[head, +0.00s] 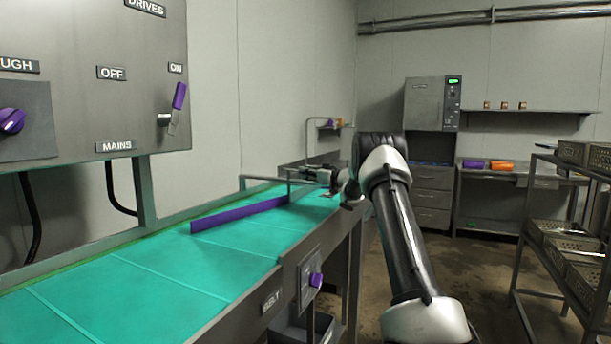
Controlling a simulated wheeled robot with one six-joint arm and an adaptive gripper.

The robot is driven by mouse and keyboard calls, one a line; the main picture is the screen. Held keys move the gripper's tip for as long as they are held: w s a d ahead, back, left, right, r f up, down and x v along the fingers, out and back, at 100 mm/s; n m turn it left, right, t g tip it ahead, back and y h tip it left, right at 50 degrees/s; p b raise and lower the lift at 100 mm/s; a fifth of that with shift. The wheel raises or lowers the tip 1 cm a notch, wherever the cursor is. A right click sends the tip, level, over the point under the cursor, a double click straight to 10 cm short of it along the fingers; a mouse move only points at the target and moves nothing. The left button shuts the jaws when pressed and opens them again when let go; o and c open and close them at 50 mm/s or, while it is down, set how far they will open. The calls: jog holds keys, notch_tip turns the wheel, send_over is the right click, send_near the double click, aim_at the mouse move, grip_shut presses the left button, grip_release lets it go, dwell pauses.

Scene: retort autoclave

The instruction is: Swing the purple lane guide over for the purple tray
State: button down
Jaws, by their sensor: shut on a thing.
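The purple lane guide (240,214) is a long thin bar standing on edge, slanting across the green conveyor belt (150,275). My gripper (308,173) is at the far end of the belt, by the guide's far end and a thin grey bracket there. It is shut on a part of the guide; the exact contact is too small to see. No tray shows on the visible belt. A purple item (473,164) lies on the back bench; I cannot tell if it is the purple tray.
A control panel (90,75) with purple-handled switches hangs over the belt's left side. A purple knob (316,280) sits on the belt's front side. A rack of metal baskets (570,236) stands at right. The floor (480,275) between is clear.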

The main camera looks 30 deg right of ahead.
jog(key=shift+r, duration=0.1)
jog(key=c, duration=1.3)
grip_release()
jog(key=v, duration=1.2)
